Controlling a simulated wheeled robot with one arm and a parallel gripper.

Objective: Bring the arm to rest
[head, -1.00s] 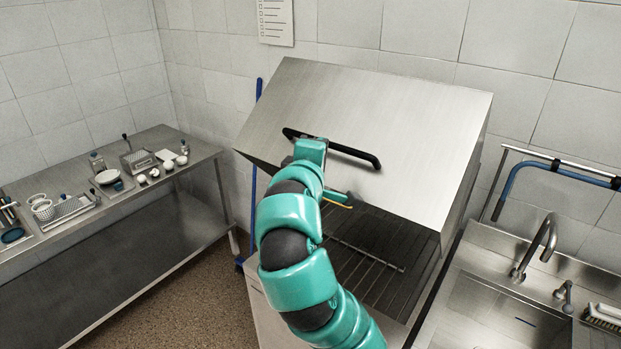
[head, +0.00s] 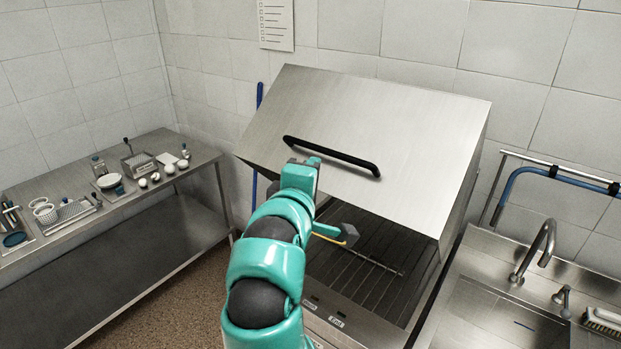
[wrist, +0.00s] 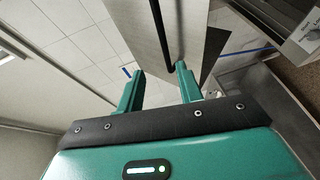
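My teal arm reaches up from the bottom of the head view. My gripper (head: 303,172) is just below and in front of the left end of the black handle (head: 332,157). The handle is on the raised steel hood (head: 390,135) of the dishwasher. In the wrist view, the two fingers of my gripper (wrist: 158,78) stand apart with nothing between their tips. The handle (wrist: 162,35) shows as a dark bar beyond the fingers and looks clear of them.
The dark slatted rack bed (head: 365,265) lies under the hood. A steel table (head: 130,205) with small dishes stands at left. A sink (head: 500,315) with a tap (head: 538,250) is at right. The floor (head: 185,300) between table and machine is free.

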